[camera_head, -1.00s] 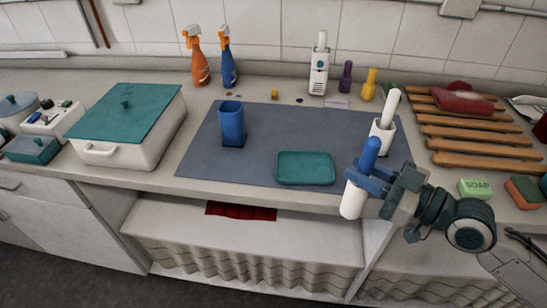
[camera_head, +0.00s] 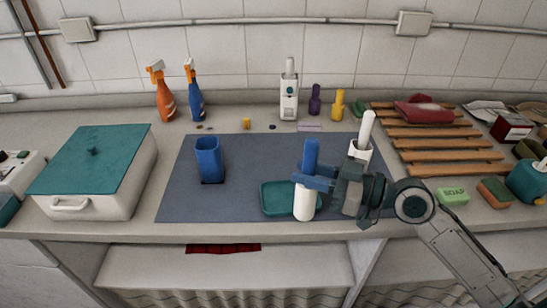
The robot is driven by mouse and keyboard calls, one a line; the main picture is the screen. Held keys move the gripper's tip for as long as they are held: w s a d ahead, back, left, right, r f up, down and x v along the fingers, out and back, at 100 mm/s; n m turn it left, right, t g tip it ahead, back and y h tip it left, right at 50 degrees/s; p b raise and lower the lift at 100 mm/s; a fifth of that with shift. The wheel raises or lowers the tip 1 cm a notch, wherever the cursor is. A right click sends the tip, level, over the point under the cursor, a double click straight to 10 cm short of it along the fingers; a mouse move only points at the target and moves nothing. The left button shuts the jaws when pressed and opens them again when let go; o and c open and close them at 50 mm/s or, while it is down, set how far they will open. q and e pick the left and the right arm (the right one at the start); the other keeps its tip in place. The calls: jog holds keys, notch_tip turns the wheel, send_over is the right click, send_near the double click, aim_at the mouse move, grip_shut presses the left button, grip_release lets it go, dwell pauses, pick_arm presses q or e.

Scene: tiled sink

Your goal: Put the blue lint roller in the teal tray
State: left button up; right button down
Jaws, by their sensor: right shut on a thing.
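The blue lint roller (camera_head: 304,202) has a blue handle and a white roll, and stands upright in my right gripper (camera_head: 318,180). My right gripper is shut on it around the lower handle. The teal tray (camera_head: 272,199) lies on the grey mat, and the roller overlaps its right part in the head view. I cannot tell whether the roll touches the tray. The gripper and roller hide the tray's right side. My left gripper is not in view.
A blue cup (camera_head: 209,160) stands on the grey mat (camera_head: 240,150) left of the tray. A white holder with a white-handled thing (camera_head: 361,150) stands close behind my right gripper. A white box with a teal lid (camera_head: 95,165) is at left; a wooden rack (camera_head: 440,143) at right.

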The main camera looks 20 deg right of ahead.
jog(key=w+a+f+p, duration=0.2)
jog(key=w, duration=0.3)
jog(key=w+a+f+p, duration=0.1)
jog(key=w+f+p, duration=0.1)
jog(key=w, duration=0.4)
jog(key=shift+a+f+p, duration=0.25)
jog(key=shift+a+p, duration=0.15)
jog(key=shift+p, duration=0.1)
jog(key=shift+f, duration=0.2)
jog(key=c, duration=1.2)
grip_release()
jog(key=shift+c, duration=0.2)
